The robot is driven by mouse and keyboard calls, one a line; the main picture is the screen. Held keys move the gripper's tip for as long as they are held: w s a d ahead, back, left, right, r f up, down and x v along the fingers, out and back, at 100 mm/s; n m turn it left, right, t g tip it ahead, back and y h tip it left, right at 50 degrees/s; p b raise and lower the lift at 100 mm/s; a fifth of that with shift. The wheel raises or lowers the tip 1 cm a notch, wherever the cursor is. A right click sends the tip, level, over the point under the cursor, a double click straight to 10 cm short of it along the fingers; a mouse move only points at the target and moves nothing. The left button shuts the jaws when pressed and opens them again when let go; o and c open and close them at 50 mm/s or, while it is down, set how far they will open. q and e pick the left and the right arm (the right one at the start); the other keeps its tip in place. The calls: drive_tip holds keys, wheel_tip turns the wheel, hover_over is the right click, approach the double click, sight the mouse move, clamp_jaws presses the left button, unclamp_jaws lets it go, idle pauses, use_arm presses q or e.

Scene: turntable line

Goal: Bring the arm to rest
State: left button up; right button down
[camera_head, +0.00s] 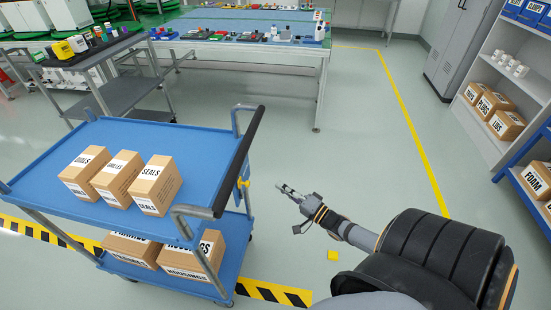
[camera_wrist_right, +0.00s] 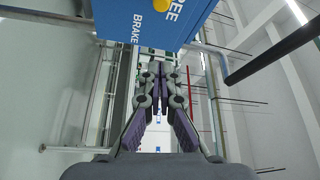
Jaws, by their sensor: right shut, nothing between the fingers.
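My right gripper (camera_head: 283,188) shows in the head view, stretched out over the floor to the right of the blue cart (camera_head: 217,145). It is shut and holds nothing. The right wrist view shows the same gripper (camera_wrist_right: 159,66) with its fingers together at the middle. My right arm reaches in from the lower right of the head view. The gripper appears apart from the cart. My left gripper is not in either view.
The blue cart carries cartons (camera_head: 154,184) on its top and lower shelves. A long worktable (camera_head: 240,48) stands at the back. A shelf rack (camera_head: 507,137) with boxes is at the right. Open floor (camera_head: 375,140) lies between. A blue panel (camera_wrist_right: 150,20) hangs in the wrist view.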

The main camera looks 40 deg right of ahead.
drive_tip(key=shift+s+a+r, duration=0.1)
drive_tip(key=shift+a, duration=0.05)
drive_tip(key=s+d+f+n+g+h+p, duration=0.1)
drive_tip(key=s+f+n+g+h+p, duration=0.35)
drive_tip(key=f, duration=0.65)
drive_tip(key=s+d+f+n+g+h+p, duration=0.1)
drive_tip(key=s+d+f+g+p, duration=0.15)
drive_tip(key=s+f+g, duration=0.45)
drive_tip(key=s+a+f+n+g+p, duration=0.1)
drive_tip(key=s+a+f, duration=0.3)
drive_tip(key=s, duration=0.4)
drive_tip(key=s+a+f+n+g+p, duration=0.2)
drive_tip(key=s+a+f+n+g, duration=0.1)
drive_tip(key=s, duration=0.5)
drive_tip(key=s+a+f+n+g+p, duration=0.2)
drive_tip(key=s+a+f+n, duration=0.2)
drive_tip(key=s+a+f, duration=0.2)
drive_tip(key=shift+s+f+y, duration=0.35)
drive_tip(key=shift+s+f, duration=0.1)
drive_tip(key=shift+s, duration=0.7)
